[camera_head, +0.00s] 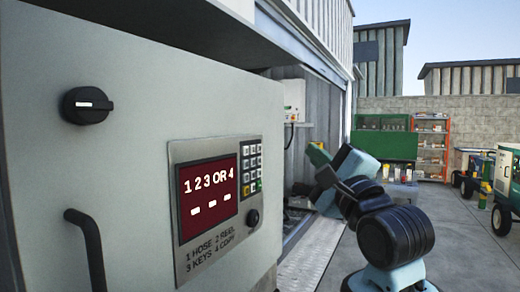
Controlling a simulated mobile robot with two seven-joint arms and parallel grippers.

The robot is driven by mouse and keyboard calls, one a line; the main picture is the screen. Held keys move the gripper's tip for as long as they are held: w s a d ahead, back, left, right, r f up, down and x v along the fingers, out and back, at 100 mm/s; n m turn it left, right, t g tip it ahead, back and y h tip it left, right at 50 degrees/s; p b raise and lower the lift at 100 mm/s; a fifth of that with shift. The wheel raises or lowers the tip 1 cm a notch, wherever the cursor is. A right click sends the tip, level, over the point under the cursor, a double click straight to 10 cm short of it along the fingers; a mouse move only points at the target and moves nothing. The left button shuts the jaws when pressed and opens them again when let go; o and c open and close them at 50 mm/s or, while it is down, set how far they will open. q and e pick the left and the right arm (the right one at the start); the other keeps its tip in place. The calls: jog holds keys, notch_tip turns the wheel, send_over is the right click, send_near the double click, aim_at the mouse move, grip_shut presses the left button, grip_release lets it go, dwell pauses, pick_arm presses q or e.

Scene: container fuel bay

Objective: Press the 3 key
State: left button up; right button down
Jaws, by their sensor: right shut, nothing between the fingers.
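A small keypad (251,166) with rows of pale keys is set in a grey panel on the front of a large light cabinet. The key labels are too small to read, so I cannot tell the 3 key by its mark. A red screen (208,198) left of the keypad shows "1 2 3 OR 4" above three white dashes. Printed text below it reads "1 HOSE 2 REEL 3 KEYS 4 COPY". My right gripper (319,158) is shut and empty, to the right of the keypad and apart from it. My left gripper is out of view.
A round black knob (253,217) sits below the keypad. The cabinet also carries a black rotary switch (87,105) and a black handle (88,249). An orange shelf (432,146), a green bin (385,144) and a vehicle (504,184) stand far behind. Paved ground (450,235) is open at right.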

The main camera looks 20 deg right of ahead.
jog(key=w+a, duration=0.5)
jog(key=w, duration=0.1)
jog(key=shift+a, duration=0.25)
jog(key=shift+w, duration=0.1)
dwell(2.0)
jog(key=shift+w+a, duration=0.3)
jog(key=shift+w+a, duration=0.2)
jog(key=shift+w, duration=0.05)
dwell(0.8)
jog(key=shift+s+d, duration=0.1)
jog(key=shift+s, duration=0.05)
dwell(0.3)
jog(key=shift+s+d, duration=0.4)
jog(key=shift+s, duration=0.05)
jog(key=shift+s+d, duration=1.7)
jog(key=shift+s, duration=0.15)
